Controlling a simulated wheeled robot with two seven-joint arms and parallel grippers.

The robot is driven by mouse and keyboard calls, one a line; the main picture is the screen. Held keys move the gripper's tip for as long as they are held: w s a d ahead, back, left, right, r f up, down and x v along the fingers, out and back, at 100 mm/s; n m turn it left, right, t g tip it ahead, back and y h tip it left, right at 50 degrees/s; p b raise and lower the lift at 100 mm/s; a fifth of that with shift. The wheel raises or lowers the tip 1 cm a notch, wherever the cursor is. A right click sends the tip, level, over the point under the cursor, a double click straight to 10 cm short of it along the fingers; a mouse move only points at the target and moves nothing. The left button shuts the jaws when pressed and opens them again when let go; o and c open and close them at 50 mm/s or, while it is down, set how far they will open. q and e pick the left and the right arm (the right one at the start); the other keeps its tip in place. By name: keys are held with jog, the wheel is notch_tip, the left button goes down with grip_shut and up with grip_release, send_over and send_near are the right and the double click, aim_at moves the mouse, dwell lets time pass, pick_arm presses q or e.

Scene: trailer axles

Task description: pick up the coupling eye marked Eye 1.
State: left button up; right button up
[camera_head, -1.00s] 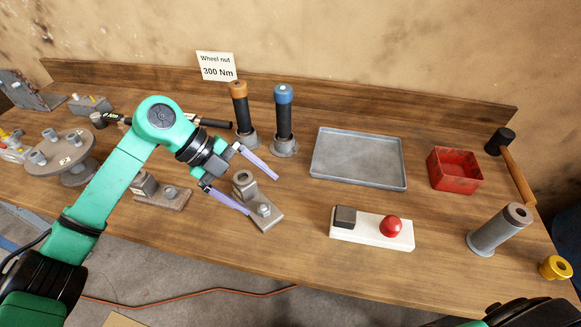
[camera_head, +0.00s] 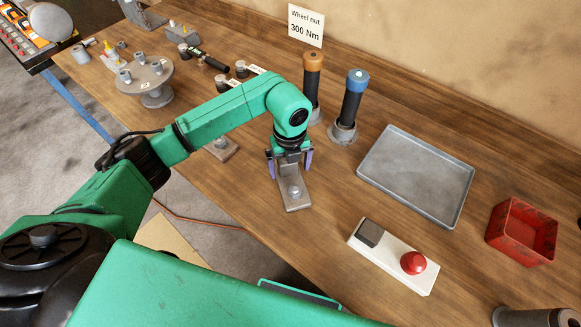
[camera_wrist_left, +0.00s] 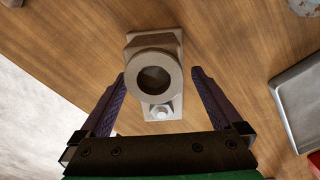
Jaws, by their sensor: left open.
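A grey coupling eye on a flat base plate (camera_head: 294,200) lies on the bench near its front edge. I cannot read a marking on it. My left gripper (camera_head: 289,170) is over it, open, pointing down, with one purple finger on each side. In the left wrist view, the ring of the eye (camera_wrist_left: 154,57) is between the two open fingers (camera_wrist_left: 159,77), with space visible on both sides, and a bolt on the plate shows nearer the wrist. A second similar part (camera_head: 221,149) stands to the left, partly hidden behind my left arm. My right gripper is out of view.
Orange-topped (camera_head: 313,75) and blue-topped (camera_head: 352,100) tools stand behind the gripper. A grey tray (camera_head: 415,175), a red box (camera_head: 522,232) and a white block with a red button (camera_head: 395,258) are to the right. A round hub (camera_head: 148,80) is at the left.

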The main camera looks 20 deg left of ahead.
pick_arm(q)
jog(key=shift+s+a+f, duration=0.15)
jog(key=shift+a+f, duration=0.05)
jog(key=shift+f, duration=0.85)
jog(key=shift+d, duration=0.1)
jog(key=c, duration=1.5)
jog(key=shift+r, duration=0.1)
grip_shut()
jog(key=shift+w, duration=0.2)
